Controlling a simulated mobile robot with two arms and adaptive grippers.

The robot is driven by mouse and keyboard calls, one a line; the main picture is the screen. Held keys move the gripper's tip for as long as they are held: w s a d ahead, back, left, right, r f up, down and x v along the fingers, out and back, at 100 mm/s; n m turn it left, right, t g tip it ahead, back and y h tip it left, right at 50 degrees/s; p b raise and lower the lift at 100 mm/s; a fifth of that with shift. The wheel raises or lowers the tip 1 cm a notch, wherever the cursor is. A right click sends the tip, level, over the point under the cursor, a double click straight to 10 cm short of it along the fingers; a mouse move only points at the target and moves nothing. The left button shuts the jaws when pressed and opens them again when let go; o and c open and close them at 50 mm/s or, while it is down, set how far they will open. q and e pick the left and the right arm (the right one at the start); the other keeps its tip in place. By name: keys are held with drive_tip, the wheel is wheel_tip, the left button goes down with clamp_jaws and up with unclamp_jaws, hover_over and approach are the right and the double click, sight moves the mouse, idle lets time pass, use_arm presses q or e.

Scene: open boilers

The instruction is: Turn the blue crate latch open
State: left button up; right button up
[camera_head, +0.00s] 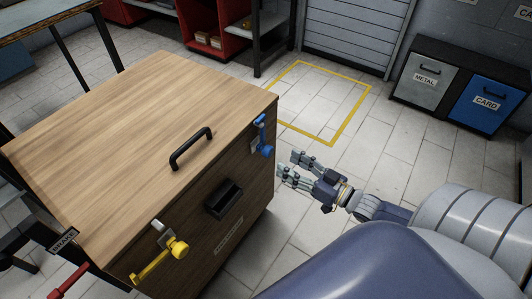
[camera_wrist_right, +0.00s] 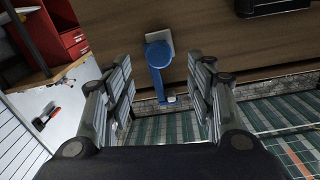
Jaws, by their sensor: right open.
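The blue latch (camera_head: 261,134) is on the front face of the wooden crate (camera_head: 130,110), near its right top corner. In the right wrist view the blue latch (camera_wrist_right: 158,62) has a round knob and a handle extending down the picture, over a pale plate. My right gripper (camera_head: 290,166) is open and empty, just right of the crate and a little below the blue latch, apart from it. In the right wrist view its fingers (camera_wrist_right: 165,95) stand on either side of the latch handle, not touching it. My left gripper is not in view.
A yellow latch (camera_head: 160,262) is on the crate's front left, with a black lid handle (camera_head: 190,149) on top and a black recessed grip (camera_head: 223,199) in front. A red lever (camera_head: 68,281) is at lower left. Metal and card bins (camera_head: 460,88) stand at back right. Floor right of the crate is clear.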

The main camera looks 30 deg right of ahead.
sight(271, 153)
drive_tip(key=b+x, duration=0.1)
drive_tip(key=x, duration=0.7)
drive_tip(key=shift+f, duration=0.1)
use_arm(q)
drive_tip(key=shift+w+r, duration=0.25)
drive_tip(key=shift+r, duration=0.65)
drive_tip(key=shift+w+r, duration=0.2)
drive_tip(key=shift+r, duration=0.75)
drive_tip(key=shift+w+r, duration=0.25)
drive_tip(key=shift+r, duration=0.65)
use_arm(e)
drive_tip(key=shift+x, duration=0.8)
drive_tip(key=shift+d, duration=0.1)
drive_tip(key=c, duration=1.1)
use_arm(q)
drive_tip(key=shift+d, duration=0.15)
use_arm(e)
clamp_jaws()
